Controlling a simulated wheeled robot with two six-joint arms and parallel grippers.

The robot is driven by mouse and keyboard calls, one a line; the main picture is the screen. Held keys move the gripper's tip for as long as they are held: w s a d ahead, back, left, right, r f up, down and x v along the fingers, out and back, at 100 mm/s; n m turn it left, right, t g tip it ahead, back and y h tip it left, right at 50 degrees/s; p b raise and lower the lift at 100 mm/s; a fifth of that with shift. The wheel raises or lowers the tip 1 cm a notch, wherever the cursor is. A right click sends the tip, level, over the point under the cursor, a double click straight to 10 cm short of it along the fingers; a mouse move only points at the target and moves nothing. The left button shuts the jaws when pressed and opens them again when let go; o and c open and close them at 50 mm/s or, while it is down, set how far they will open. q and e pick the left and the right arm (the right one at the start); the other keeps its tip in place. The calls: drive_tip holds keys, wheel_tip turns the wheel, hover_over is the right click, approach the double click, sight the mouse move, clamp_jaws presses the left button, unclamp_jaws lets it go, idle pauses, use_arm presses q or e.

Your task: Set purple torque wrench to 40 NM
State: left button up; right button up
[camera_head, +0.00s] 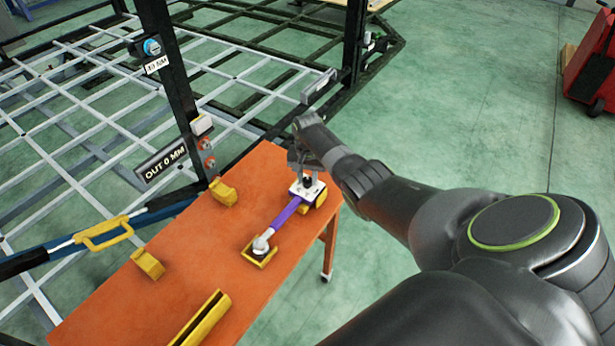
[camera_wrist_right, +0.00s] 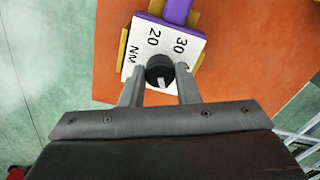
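The purple torque wrench (camera_head: 286,215) lies on the orange table, its round grey head toward me in a yellow holder. Its white dial plate (camera_head: 306,190) is at the far end; the right wrist view shows the plate (camera_wrist_right: 140,45) printed 20, 30 and NM, with the purple shaft (camera_wrist_right: 178,10) beyond. A black knob (camera_wrist_right: 160,70) sits on the plate with a pale mark on its lower side. My right gripper (camera_head: 305,165) is over the dial. Its fingers (camera_wrist_right: 160,82) flank the knob closely; whether they touch it is unclear. My left gripper is out of view.
The orange table (camera_head: 192,262) carries yellow holders (camera_head: 148,264) and a long yellow tray (camera_head: 204,318). The trailer frame (camera_head: 230,80) stands behind and left, with an OUT 0 MM sign (camera_head: 163,160). A bar with a yellow handle (camera_head: 103,234) crosses at left.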

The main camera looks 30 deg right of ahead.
drive_tip(key=c, duration=0.3)
drive_tip(key=n, duration=0.4)
drive_tip(key=shift+n+p, duration=0.3)
drive_tip(key=shift+n, duration=0.1)
drive_tip(key=n, duration=0.3)
drive_tip(key=shift+n, duration=1.9)
drive_tip(key=o, duration=1)
